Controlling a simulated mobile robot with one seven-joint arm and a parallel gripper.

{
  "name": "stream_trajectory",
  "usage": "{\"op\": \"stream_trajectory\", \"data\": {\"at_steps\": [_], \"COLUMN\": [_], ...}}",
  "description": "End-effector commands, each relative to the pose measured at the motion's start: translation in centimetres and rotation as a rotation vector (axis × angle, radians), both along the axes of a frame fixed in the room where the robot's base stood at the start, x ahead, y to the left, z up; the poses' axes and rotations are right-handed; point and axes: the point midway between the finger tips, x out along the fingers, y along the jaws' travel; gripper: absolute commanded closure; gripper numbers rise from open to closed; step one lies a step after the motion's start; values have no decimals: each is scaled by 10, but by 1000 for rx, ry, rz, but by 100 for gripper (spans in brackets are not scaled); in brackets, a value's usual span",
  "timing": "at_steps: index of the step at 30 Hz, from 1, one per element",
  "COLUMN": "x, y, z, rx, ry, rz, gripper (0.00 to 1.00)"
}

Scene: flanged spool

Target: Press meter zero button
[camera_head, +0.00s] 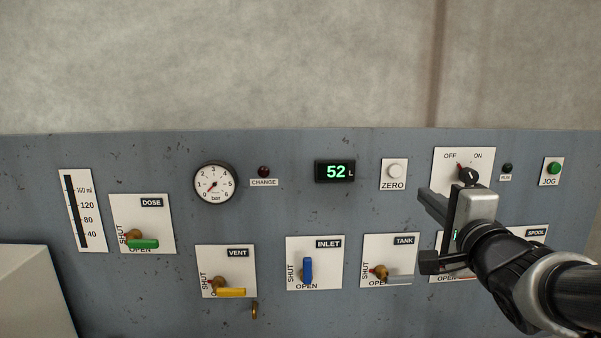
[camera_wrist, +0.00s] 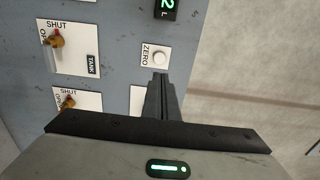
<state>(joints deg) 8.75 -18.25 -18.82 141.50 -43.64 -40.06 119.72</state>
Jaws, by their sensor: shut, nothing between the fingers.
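The ZERO button (camera_head: 395,171) is a round white button on a white plate, right of the digital meter (camera_head: 335,171) that reads 52 L in green. In the wrist view the button (camera_wrist: 159,58) shows just beyond my fingertips, and part of the meter (camera_wrist: 166,8) shows at the top edge. My gripper (camera_head: 424,196) is shut and empty, in front of the panel, to the right of and below the button in the head view. In the wrist view the closed fingers (camera_wrist: 160,80) point toward the button; I cannot tell whether they touch it.
The grey panel (camera_head: 300,215) carries the DOSE (camera_head: 142,243), VENT (camera_head: 230,292), INLET (camera_head: 307,270) and TANK (camera_head: 400,279) valve handles. An OFF/ON switch (camera_head: 467,175) is close behind my gripper. A green JOG button (camera_head: 554,168) is further right.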

Motion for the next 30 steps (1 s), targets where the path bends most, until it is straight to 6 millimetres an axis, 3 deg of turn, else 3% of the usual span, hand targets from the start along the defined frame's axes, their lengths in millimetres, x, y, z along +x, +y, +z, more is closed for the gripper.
{"op": "stream_trajectory", "data": {"at_steps": [5, 15, 21, 30], "x": [18, 90, 123, 139], "y": [-1, 0, 0, 0], "z": [-1, 0, 0, 0], "rx": [0, -1, -1, -1], "ry": [4, 3, 2, 0], "rz": [-1, 0, 1, -1], "gripper": [100, 100, 100, 100]}}
